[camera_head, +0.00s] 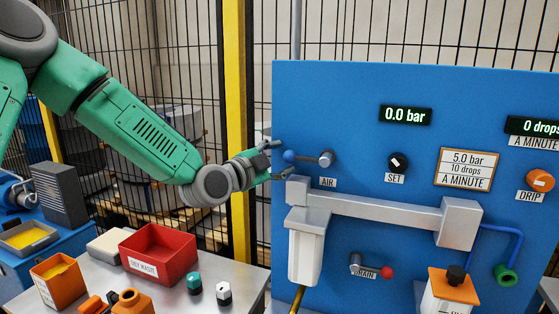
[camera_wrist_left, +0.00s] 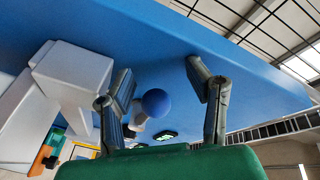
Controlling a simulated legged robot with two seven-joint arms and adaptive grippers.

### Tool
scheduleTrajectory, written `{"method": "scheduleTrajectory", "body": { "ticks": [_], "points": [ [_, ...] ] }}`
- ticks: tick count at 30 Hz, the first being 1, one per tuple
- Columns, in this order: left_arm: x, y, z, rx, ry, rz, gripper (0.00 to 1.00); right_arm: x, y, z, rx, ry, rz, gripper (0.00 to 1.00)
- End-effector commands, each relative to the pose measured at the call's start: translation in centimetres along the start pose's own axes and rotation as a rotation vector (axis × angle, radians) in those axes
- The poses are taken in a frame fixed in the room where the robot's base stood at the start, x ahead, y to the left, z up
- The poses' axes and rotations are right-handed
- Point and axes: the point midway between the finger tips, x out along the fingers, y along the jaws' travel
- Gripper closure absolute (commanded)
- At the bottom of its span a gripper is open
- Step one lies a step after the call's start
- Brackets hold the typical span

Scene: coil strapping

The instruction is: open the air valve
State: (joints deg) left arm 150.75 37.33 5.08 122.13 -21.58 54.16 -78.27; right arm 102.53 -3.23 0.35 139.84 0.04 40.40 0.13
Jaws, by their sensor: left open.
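The air valve (camera_head: 326,158) is on the blue panel above the AIR label. Its metal lever points left, roughly level, and ends in a blue ball knob (camera_head: 289,156). My left gripper (camera_head: 280,158) comes in from the left with its fingers open, one above and one below the height of the knob. In the left wrist view the blue knob (camera_wrist_left: 156,102) shows between the two spread fingers (camera_wrist_left: 160,82), nearer the left one. I cannot tell whether a finger touches it. The pressure display (camera_head: 405,115) reads 0.0 bar. My right gripper is not in view.
A grey pipe block (camera_head: 360,206) and filter bowl sit just below the valve. A red bin (camera_head: 160,254) and small bottles stand on the table at lower left.

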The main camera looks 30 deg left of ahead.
Motion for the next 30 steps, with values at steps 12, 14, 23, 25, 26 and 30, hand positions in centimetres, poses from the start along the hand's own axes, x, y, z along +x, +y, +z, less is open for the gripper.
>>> {"method": "scheduleTrajectory", "body": {
  "ticks": [12, 14, 23, 25, 26, 30],
  "points": [
    [-0.1, 0.2, -0.2, 0.002, 0.004, 0.006, 1.00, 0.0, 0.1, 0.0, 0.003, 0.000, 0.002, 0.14],
    [-0.1, 0.2, 0.0, 0.000, 0.005, 0.007, 1.00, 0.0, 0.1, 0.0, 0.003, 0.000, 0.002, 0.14],
    [0.1, 0.1, 0.3, 0.007, -0.006, 0.009, 1.00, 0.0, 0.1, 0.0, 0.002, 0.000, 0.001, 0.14],
    [0.2, 0.0, 0.4, 0.010, -0.008, 0.009, 1.00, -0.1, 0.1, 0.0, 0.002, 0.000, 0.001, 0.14],
    [0.2, 0.0, 0.4, 0.012, -0.009, 0.010, 1.00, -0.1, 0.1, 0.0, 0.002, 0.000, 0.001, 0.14],
    [0.5, 0.0, 0.4, 0.022, -0.011, 0.013, 1.00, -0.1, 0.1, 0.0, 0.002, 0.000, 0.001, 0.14]
  ]
}}
